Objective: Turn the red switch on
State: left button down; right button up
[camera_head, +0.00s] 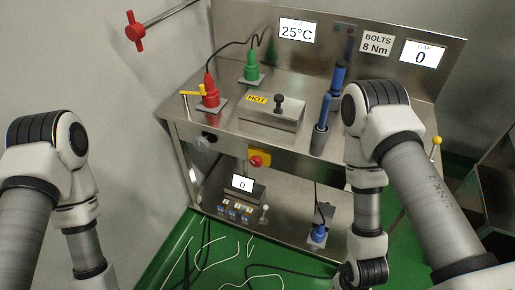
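The likely red switch is a round red knob (256,161) on a yellow box on the front edge of the steel bench (225,143). It is small, and I cannot tell its on or off position. My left arm comes in at the left and runs down out of the picture; its gripper is not in view. My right arm hangs in front of the bench's right side and runs out at the bottom; its gripper is not in view either. Both visible arm parts are apart from the knob.
Red (210,92) and green (251,67) tools stand on the bench near a "HOT" plate (281,117). A blue-handled tool (322,127) stands at its right. A red valve handle (135,31) projects upper left. The lower shelf (283,222) holds a small display (242,184). White strings lie on the green floor.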

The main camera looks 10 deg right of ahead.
aim_at(256, 161)
jog(key=k+j+z, duration=0.25)
jog(key=z, duration=0.25)
jog(key=k+j+z, duration=0.15)
jog(key=z, duration=0.35)
jog(key=k+l, duration=0.05)
jog(key=k, duration=0.05)
